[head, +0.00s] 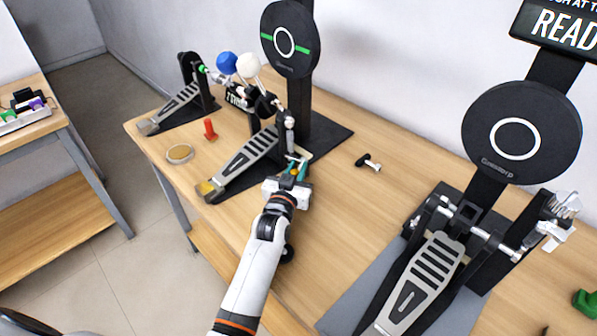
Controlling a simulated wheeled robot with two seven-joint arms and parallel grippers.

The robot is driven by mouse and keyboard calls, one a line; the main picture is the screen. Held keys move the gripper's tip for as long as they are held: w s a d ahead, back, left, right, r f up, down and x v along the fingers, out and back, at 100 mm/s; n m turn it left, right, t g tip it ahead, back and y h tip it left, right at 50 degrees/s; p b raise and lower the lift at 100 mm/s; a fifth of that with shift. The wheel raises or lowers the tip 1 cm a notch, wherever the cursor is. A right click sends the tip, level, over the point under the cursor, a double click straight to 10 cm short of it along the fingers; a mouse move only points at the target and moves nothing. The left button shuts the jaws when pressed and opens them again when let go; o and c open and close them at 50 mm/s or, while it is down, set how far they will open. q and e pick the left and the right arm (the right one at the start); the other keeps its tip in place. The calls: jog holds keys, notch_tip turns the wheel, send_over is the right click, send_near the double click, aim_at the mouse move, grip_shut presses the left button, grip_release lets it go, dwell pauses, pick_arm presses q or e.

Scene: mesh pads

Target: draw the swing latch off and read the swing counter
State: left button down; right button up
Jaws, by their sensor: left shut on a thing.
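The middle kick pedal (247,150) stands on the table with a blue beater (227,62) and a white beater (248,65) raised in front of a round black pad (290,38). My left gripper (297,170) is at the right side of this pedal, low by its post. It is shut on a small part there, apparently the swing latch, mostly hidden by the fingers. My right gripper is not in view.
A smaller pedal (178,105) stands at the far left. A red piece (210,129), a round dish (180,153) and a black-and-white piece (368,162) lie on the table (330,220). Another pedal (425,280) with a round pad (521,132) stands at right.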

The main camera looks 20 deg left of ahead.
pick_arm(q)
jog(key=c, duration=1.6)
grip_release()
jog(key=shift+a+r, duration=0.1)
jog(key=shift+a, duration=0.05)
jog(key=shift+o, duration=1.3)
jog(key=shift+w, duration=0.1)
jog(key=shift+o, duration=0.3)
jog(key=shift+s, duration=0.5)
jog(key=s+b, duration=0.1)
jog(key=s, duration=0.8)
jog(key=shift+s, duration=1)
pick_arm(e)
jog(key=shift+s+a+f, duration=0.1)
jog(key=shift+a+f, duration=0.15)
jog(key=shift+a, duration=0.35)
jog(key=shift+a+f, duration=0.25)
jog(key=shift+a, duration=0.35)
